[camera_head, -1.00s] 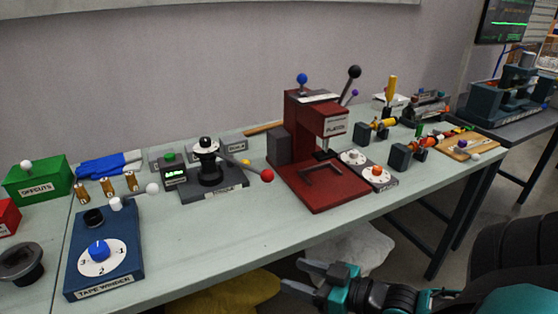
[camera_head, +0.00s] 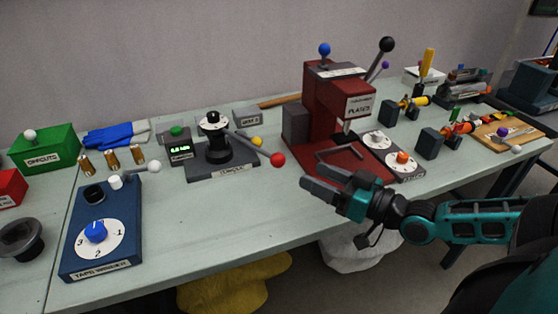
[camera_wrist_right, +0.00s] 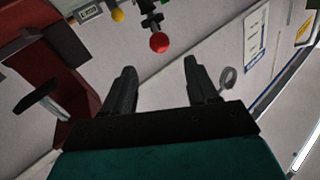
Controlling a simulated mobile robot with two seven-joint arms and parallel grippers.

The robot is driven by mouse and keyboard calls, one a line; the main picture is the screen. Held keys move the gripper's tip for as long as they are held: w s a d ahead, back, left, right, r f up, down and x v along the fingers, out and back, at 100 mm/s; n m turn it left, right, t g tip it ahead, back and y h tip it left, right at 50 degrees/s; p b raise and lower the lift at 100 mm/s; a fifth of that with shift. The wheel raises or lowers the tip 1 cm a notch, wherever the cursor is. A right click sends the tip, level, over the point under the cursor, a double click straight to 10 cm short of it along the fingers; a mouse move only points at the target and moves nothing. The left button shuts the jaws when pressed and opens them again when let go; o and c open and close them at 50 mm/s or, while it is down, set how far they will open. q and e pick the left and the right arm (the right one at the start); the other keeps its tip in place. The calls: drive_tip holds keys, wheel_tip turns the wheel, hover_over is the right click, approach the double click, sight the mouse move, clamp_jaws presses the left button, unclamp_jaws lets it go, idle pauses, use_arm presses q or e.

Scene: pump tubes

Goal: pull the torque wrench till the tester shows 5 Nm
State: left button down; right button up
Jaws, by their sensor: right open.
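The torque wrench (camera_head: 254,147) is a grey lever with a red ball (camera_head: 278,160) at its end. It reaches out to the right from the dark tester (camera_head: 218,152) on the table. A small box with a green readout (camera_head: 181,150) stands at the tester's left; its digits are too small to read surely. My right gripper (camera_head: 312,188) is open and empty, to the right of and nearer than the red ball, apart from it. In the right wrist view the red ball (camera_wrist_right: 159,42) shows ahead, beyond the two spread fingers (camera_wrist_right: 160,85). My left gripper is not in view.
A red press (camera_head: 335,105) stands close behind my right gripper. A yellow ball (camera_head: 257,141) sits just behind the lever. The blue tape winder (camera_head: 105,250) is at the front left. The table front between the winder and my gripper is clear.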

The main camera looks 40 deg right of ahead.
sight(278, 158)
drive_tip(key=b+x, duration=0.1)
drive_tip(key=x, duration=0.4)
drive_tip(key=shift+w+b, duration=0.1)
drive_tip(key=shift+b, duration=0.2)
drive_tip(key=shift+x, duration=2.65)
clamp_jaws()
